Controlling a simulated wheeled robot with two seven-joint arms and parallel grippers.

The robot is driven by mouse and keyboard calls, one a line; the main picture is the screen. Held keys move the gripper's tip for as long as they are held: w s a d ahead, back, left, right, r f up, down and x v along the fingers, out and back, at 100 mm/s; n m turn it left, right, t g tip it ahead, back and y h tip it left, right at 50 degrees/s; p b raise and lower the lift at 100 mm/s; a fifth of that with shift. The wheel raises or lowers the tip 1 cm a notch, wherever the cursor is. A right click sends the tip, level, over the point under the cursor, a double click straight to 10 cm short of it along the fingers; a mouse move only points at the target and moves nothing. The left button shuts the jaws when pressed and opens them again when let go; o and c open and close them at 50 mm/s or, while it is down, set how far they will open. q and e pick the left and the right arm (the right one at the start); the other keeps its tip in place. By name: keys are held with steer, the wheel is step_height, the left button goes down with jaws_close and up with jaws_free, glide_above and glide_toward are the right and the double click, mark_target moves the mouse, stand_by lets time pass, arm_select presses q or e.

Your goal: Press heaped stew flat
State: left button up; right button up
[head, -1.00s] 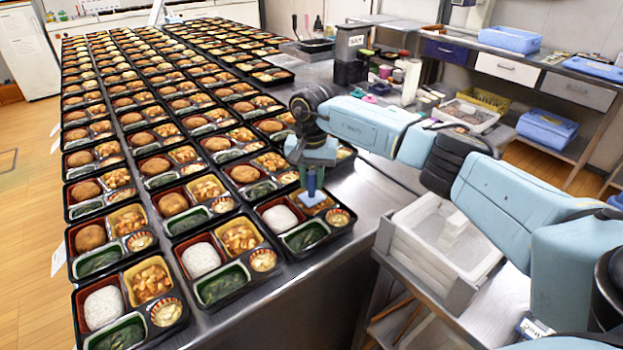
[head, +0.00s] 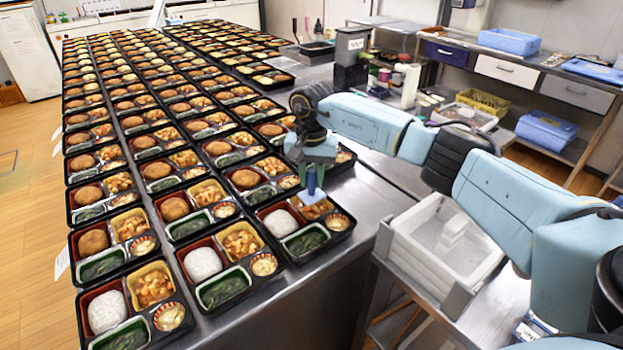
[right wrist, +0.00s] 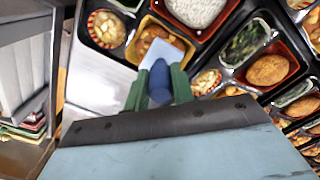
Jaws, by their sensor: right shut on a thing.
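My right gripper (head: 314,170) is shut on the blue handle (right wrist: 159,78) of a pressing tool with a pale, flat plate (right wrist: 166,50). The tool points down over the front right bento tray (head: 345,232). Its plate is over the yellow compartment (right wrist: 144,25) of heaped orange-brown stew (right wrist: 154,36) and hides part of it. Some stew (head: 316,210) shows below the plate in the head view. I cannot tell whether plate and stew touch. My left gripper is out of view.
White rice (head: 280,223), dark greens (head: 305,240) and a small round cup (head: 336,222) share this tray. Many filled trays stand close by to the left and behind. Bare steel counter (head: 372,205) lies to the right, then a white bin (head: 408,262).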

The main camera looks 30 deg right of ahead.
steer(key=shift+r+p, duration=1.65)
steer(key=shift+r, duration=1.25)
